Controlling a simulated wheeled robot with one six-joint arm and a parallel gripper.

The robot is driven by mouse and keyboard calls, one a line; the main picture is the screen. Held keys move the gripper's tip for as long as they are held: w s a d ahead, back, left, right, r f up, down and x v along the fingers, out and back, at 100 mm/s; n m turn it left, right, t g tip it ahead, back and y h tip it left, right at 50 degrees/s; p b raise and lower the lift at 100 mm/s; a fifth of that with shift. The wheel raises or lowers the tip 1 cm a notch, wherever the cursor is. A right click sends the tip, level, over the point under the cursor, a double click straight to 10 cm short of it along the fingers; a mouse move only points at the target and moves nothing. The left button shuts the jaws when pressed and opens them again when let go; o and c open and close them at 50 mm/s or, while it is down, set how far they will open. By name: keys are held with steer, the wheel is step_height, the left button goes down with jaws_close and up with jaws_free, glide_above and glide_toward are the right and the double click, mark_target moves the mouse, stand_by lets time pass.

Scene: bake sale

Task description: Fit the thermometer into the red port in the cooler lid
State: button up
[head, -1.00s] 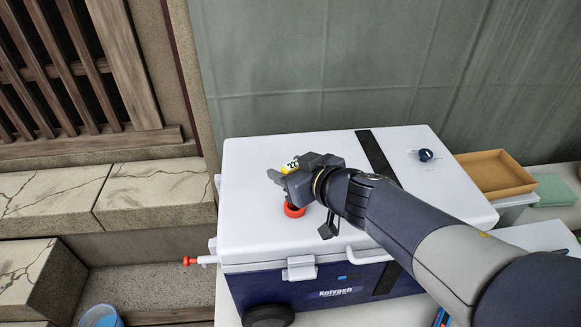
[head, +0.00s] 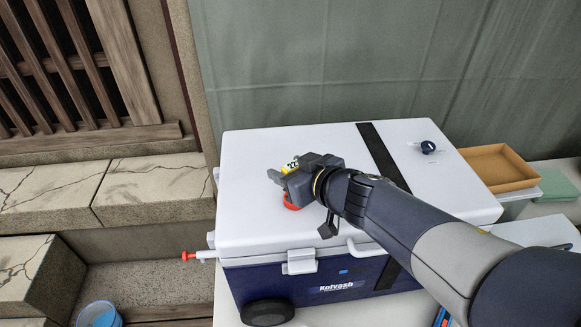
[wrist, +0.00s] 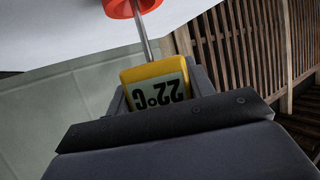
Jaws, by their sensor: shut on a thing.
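The thermometer (head: 290,166) has a yellow head with a display reading 22°C. The head also shows upside down in the wrist view (wrist: 158,82), with a thin metal probe running from it to the red port. My gripper (head: 284,179) is shut on the thermometer's head, over the left part of the white cooler lid (head: 258,205). The red port (head: 291,205) is a ring on the lid, partly hidden below my gripper. In the wrist view the probe meets the red port (wrist: 119,8) at the top edge. The tip is hidden, so I cannot tell how deep it sits.
A cardboard tray (head: 500,181) stands right of the cooler. A red-tipped spigot (head: 188,255) sticks out at the left. The lid's back left is clear.

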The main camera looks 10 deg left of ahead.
steer(key=shift+f+b, duration=1.7)
steer(key=shift+f, duration=0.55)
steer(key=o, duration=1.1)
steer(key=shift+c, duration=0.2)
steer(key=p+v, duration=0.5)
steer(key=v, duration=0.5)
steer(key=shift+w+r, duration=0.1)
steer(key=shift+s+d, duration=0.3)
steer(key=shift+s, duration=0.1)
